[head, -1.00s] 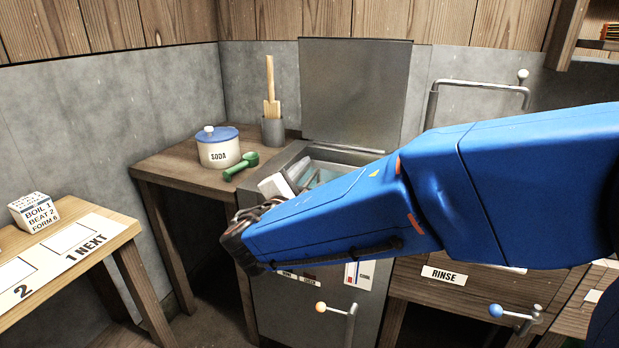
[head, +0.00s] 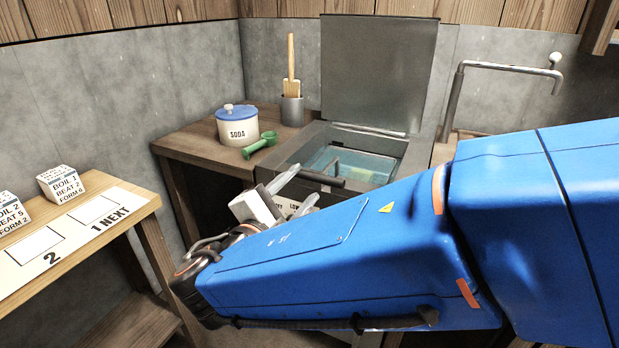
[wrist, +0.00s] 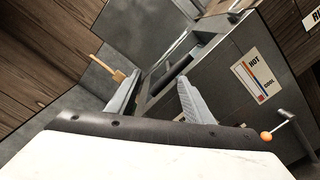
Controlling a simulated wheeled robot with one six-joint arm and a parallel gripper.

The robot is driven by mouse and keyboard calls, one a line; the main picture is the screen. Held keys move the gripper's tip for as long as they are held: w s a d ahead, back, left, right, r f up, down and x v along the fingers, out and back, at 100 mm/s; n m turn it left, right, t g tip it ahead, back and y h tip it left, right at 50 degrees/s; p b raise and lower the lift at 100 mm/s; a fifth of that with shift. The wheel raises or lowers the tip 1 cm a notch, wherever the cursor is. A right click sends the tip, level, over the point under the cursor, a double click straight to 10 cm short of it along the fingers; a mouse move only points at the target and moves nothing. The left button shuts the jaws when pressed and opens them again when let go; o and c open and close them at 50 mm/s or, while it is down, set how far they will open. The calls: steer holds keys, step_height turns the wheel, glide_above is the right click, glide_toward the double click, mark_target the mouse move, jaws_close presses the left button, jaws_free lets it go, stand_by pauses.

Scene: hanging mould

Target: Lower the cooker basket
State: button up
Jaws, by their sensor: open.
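The grey metal cooker (head: 296,150) stands at the back centre with its lid (head: 378,75) raised. Bluish water (head: 350,160) shows inside, with something pale green under it; I cannot tell whether that is the basket. A dark bar handle (head: 322,178) sticks out over the cooker's front edge beside a label partly reading "LOW". My gripper (head: 296,192) is open and empty just in front of and left of this handle. In the wrist view, its two grey fingers (wrist: 160,80) point at the cooker's top edge, apart from it. My forearm hides most of the cooker's front.
A wooden side table holds the soda jar (head: 237,125), a green scoop (head: 260,145) and a pot with a wooden paddle (head: 291,108). Labelled blocks (head: 62,184) stand on the left bench (head: 85,225). A tap with an orange knob (wrist: 266,136) juts from the front.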

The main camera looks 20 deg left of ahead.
steer(key=shift+s+a, duration=0.1)
steer(key=shift+s, duration=1.15)
steer(key=shift+c, duration=1.4)
steer(key=s+f+m+t, duration=0.2)
steer(key=s+f+m, duration=0.4)
steer(key=f, duration=0.4)
steer(key=shift+m, duration=0.3)
steer(key=w+r, duration=0.1)
steer(key=w, duration=0.5)
steer(key=w+d+r, duration=0.1)
steer(key=w, duration=0.5)
steer(key=w+r, duration=0.1)
steer(key=w, duration=0.5)
steer(key=shift+d+r, duration=0.25)
steer(key=shift+d, duration=0.1)
jaws_close()
steer(key=shift+f, duration=1.15)
